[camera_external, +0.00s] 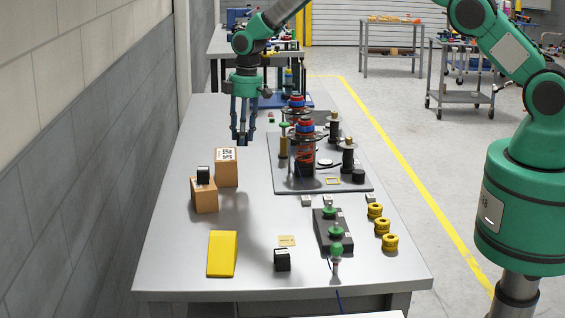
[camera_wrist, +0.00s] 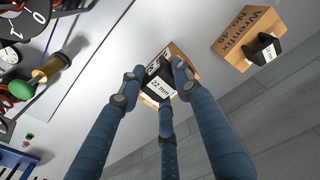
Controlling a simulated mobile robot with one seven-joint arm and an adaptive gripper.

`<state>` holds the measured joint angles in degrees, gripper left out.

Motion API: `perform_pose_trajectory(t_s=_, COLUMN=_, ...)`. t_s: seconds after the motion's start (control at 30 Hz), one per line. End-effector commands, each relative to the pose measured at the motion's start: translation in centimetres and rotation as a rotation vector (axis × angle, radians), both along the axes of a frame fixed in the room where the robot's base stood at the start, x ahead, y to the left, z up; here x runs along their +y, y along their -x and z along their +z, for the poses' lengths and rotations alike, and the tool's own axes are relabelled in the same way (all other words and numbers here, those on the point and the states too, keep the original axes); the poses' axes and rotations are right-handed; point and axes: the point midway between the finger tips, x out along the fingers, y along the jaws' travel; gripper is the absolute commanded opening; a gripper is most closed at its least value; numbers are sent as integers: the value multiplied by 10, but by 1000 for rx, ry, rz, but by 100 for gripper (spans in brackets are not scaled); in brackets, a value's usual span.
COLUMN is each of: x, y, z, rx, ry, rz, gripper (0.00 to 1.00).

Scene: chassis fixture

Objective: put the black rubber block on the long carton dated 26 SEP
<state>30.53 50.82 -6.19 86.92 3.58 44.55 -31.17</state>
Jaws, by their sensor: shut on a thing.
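My gripper (camera_external: 241,138) hangs above the table, a little behind and to the right of the farther carton (camera_external: 226,168). Its fingers are shut on a black block, seen between the fingertips in the wrist view (camera_wrist: 160,80) with a white "72 mm" label. The farther carton has a white printed label on top, too small to read surely; in the wrist view a carton (camera_wrist: 183,54) shows partly hidden behind the held block. A nearer carton (camera_external: 205,198) carries another black block (camera_external: 203,174), also seen in the wrist view (camera_wrist: 264,50).
A third black block (camera_external: 282,261) stands near the front, by a small tan card (camera_external: 287,241). A yellow wedge (camera_external: 222,254) lies at front left. A grey plate with spring assemblies (camera_external: 320,180), a dark fixture (camera_external: 330,231) and yellow rings (camera_external: 382,226) occupy the right.

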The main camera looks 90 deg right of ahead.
Motion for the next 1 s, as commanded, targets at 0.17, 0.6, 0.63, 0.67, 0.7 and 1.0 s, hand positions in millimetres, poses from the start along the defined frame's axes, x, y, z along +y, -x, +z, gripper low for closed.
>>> perform_pose_trajectory(t_s=0.17, x=-11, y=-20, z=-3, rx=0, ry=0, rz=0, gripper=7)
perform_pose_trajectory(t_s=0.6, x=-29, y=-54, z=-6, rx=0, ry=0, rz=-1, gripper=6)
perform_pose_trajectory(t_s=0.63, x=-30, y=-54, z=-5, rx=-1, ry=0, rz=-1, gripper=6)
perform_pose_trajectory(t_s=0.67, x=-30, y=-55, z=-5, rx=-1, ry=0, rz=-1, gripper=6)
perform_pose_trajectory(t_s=0.7, x=-30, y=-55, z=-5, rx=-1, ry=0, rz=-1, gripper=6)
perform_pose_trajectory(t_s=1.0, x=-30, y=-55, z=-6, rx=0, ry=0, rz=-1, gripper=6)
